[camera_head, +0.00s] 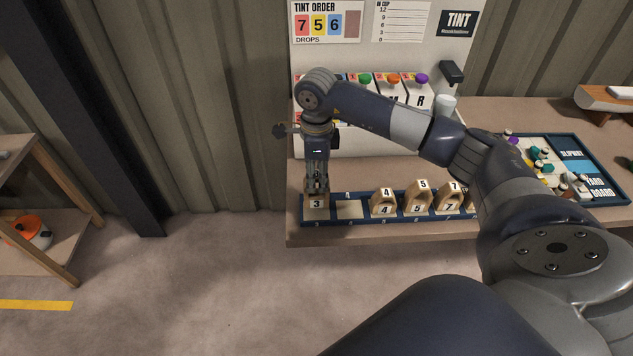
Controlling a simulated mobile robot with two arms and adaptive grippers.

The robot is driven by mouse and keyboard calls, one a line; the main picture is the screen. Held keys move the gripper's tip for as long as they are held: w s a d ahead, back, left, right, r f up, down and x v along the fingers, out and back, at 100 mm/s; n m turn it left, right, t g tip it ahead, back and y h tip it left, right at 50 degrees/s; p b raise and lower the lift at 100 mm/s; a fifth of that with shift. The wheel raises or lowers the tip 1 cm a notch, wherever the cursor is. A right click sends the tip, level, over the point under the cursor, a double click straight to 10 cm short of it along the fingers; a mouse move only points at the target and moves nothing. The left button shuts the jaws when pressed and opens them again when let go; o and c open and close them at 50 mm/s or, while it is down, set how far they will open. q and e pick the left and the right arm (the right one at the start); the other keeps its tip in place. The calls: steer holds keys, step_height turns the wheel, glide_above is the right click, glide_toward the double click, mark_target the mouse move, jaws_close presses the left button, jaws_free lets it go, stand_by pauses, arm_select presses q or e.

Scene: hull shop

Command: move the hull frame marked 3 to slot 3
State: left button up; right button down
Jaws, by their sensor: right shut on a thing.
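The wooden hull frame marked 3 (316,204) is at the left end of the dark blue slotted tray (387,223) on the bench. My right gripper (316,186) points straight down and is shut on this frame from above, hiding its upper part. The frame is upright, at or just above the leftmost place; I cannot tell if it bears on the tray. To its right is an empty place (349,209). Frames marked 4 (383,203), 5 (418,199) and 7 (449,199) stand further right. The small slot labels are hard to read. My left gripper is out of view.
A tint board (415,60) with colour-knobbed dispensers (393,78) stands behind my right arm. A slipway yard board (590,165) with small pieces lies at the right of the bench. A wooden shelf (40,215) is at far left. The floor in front is clear.

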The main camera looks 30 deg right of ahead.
step_height(320, 180, down, 3)
steer(key=shift+s+f+p, duration=0.1)
steer(key=shift+p, duration=0.7)
steer(key=shift+f+b, duration=0.25)
steer(key=shift+b, duration=0.05)
steer(key=c, duration=1.2)
jaws_free()
steer(key=shift+r, duration=0.15)
steer(key=shift+r, duration=0.2)
step_height(320, 180, up, 11)
steer(key=b, duration=0.3)
steer(key=shift+f, duration=0.15)
steer(key=shift+r, duration=0.5)
